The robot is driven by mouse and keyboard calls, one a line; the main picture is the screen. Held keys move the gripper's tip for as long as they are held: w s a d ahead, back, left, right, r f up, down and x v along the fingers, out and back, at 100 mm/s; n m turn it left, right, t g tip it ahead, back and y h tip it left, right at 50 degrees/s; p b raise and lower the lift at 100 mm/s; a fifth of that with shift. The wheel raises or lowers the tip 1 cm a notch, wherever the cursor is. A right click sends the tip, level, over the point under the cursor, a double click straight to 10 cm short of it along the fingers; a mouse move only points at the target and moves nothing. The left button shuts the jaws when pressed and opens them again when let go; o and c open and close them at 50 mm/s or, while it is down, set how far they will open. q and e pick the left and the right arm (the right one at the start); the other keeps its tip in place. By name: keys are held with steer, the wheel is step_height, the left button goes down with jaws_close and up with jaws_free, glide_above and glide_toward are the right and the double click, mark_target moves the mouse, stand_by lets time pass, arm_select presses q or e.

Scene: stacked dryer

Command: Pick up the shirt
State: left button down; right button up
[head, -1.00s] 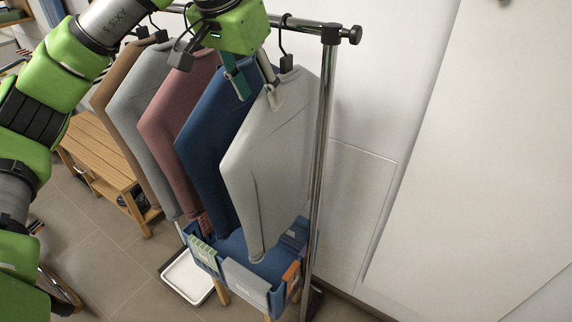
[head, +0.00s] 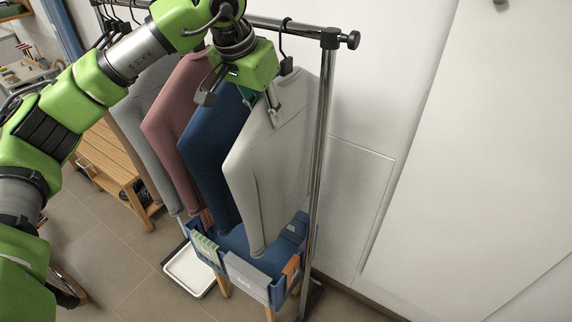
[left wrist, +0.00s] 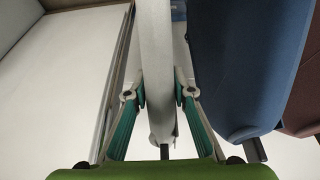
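The light grey shirt (head: 265,180) hangs on a black hanger at the right end of the rack. My left gripper (head: 259,107) is at its upper part, near the shoulder. In the left wrist view the shirt (left wrist: 157,60) runs between the two fingers, and both pads appear to press against its sides. A dark blue shirt (head: 207,145) hangs just left of it and also shows in the left wrist view (left wrist: 245,65). The far finger is partly hidden in the head view. My right gripper is out of view.
The metal rack post (head: 318,170) stands close to the right of the grey shirt. A pink shirt (head: 168,110) hangs farther left.

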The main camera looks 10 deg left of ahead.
mark_target(262, 99)
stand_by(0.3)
arm_select(q)
steer(key=shift+r, duration=0.1)
steer(key=b+v, duration=0.2)
steer(key=v, duration=0.1)
steer(key=shift+w+r, duration=0.1)
steer(key=shift+r, duration=0.1)
steer(key=s+a+b, duration=0.3)
steer(key=s, duration=0.5)
steer(key=s+a+b, duration=0.2)
steer(key=s+b, duration=0.1)
steer(key=s, duration=0.5)
steer(key=shift+a, duration=0.4)
